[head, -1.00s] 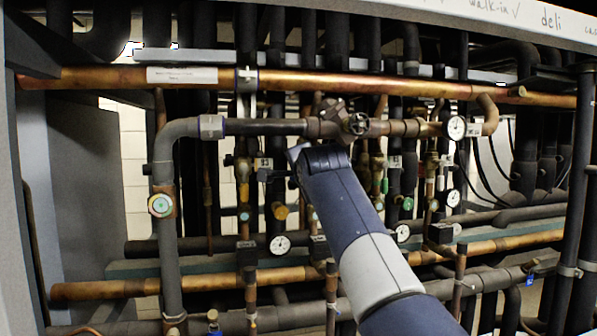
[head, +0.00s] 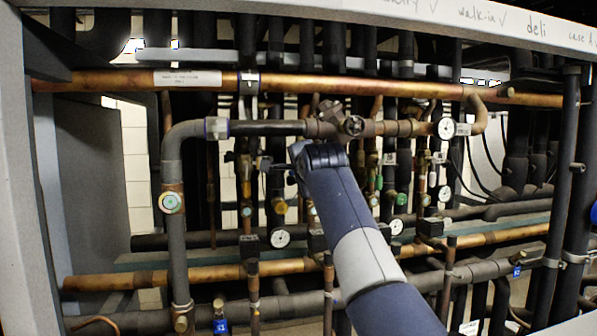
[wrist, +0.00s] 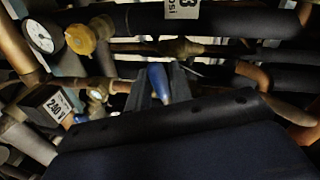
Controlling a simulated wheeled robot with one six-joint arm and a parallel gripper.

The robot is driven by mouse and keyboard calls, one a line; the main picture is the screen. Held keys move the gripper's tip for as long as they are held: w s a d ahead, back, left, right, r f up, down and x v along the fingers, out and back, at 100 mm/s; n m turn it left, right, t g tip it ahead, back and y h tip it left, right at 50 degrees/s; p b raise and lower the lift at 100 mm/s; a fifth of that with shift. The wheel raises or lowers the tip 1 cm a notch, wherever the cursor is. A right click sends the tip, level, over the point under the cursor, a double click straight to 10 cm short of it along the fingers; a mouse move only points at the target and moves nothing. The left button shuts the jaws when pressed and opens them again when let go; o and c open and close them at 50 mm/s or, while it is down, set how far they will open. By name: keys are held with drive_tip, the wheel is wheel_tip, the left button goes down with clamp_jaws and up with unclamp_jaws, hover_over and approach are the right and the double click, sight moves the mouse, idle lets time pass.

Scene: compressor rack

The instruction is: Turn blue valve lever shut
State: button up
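A blue lever (wrist: 158,82) shows in the wrist view, between the two dark fingers of my gripper (wrist: 160,78). The fingers stand apart on either side of it. I cannot tell whether they press on it or leave a small gap. In the head view my arm reaches up to the middle of the rack, and the fingers and this lever are hidden or too dark to make out. Other blue handles show in the head view, one at the bottom left (head: 220,326) and one at the right (head: 517,271).
Copper and black insulated pipes fill the rack around my arm. A dark pipe (wrist: 225,20) crosses above the fingers.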

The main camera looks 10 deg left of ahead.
drive_tip(key=shift+o, duration=1.4)
drive_tip(key=b+v, duration=0.4)
drive_tip(key=v, duration=0.6)
drive_tip(key=shift+s+b, duration=0.4)
drive_tip(key=shift+d+r, duration=0.1)
drive_tip(key=shift+c, duration=0.2)
